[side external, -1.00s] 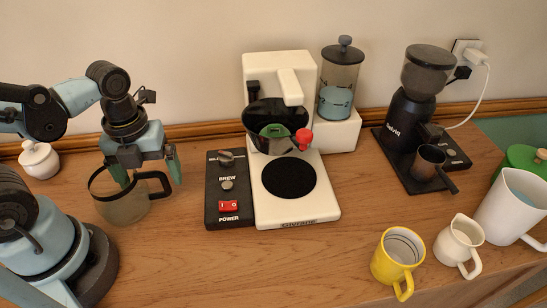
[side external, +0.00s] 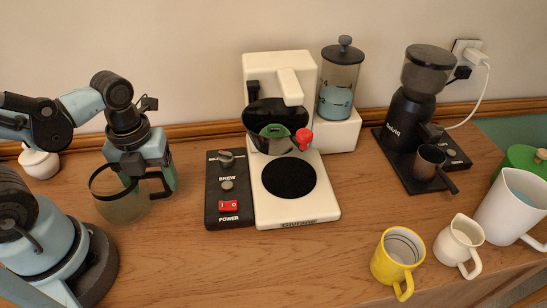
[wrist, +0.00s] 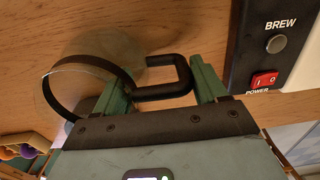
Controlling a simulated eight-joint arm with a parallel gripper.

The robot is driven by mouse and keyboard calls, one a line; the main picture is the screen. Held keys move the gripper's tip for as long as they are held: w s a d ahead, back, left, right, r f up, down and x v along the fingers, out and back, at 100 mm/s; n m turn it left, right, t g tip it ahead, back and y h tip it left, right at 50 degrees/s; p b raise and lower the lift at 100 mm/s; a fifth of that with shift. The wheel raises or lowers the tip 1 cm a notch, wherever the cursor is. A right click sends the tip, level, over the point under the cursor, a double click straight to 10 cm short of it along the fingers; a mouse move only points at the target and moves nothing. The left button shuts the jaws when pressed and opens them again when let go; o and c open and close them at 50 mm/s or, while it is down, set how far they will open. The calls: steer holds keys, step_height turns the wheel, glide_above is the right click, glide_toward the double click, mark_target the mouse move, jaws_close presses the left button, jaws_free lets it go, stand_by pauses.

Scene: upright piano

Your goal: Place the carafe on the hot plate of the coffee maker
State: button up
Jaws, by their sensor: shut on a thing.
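The carafe (side external: 122,208), clear glass with a black rim band and black handle, is upright at the left, beside my arm's base. I cannot tell whether it touches the counter. My gripper (side external: 148,180) is at its handle, its fingers partly hidden in the side view. In the wrist view, the green fingers of my gripper (wrist: 163,82) are on either side of the black handle, shut on it, with the carafe's glass (wrist: 62,95) to the left. The white coffee maker (side external: 322,213) stands at the centre; its round black hot plate (side external: 289,178) is bare.
A black filter basket (side external: 262,118) with a red knob overhangs the hot plate's rear. The control panel (side external: 227,195) lies between carafe and plate. A grinder (side external: 403,130), yellow mug (side external: 393,258) and white pitchers are at the right. The counter in front is clear.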

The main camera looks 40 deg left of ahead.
steer(key=shift+c, duration=1.2)
steer(key=shift+r, duration=0.1)
step_height(320, 180, up, 9)
steer(key=shift+w+r, duration=0.2)
steer(key=shift+r, duration=0.4)
steer(key=shift+w+d+r+n, duration=1.15)
steer(key=shift+w+r+n, duration=1.65)
steer(key=shift+n, duration=1.15)
steer(key=shift+w+d+r+n, duration=1.15)
steer(key=shift+w+r+n, duration=1)
steer(key=shift+w+n, duration=1.45)
steer(key=shift+w+d+r+n, duration=1.15)
steer(key=shift+w+r+n, duration=1.45)
steer(key=shift+n, duration=1.65)
steer(key=shift+w+d+f, duration=0.1)
steer(key=shift+w, duration=0.05)
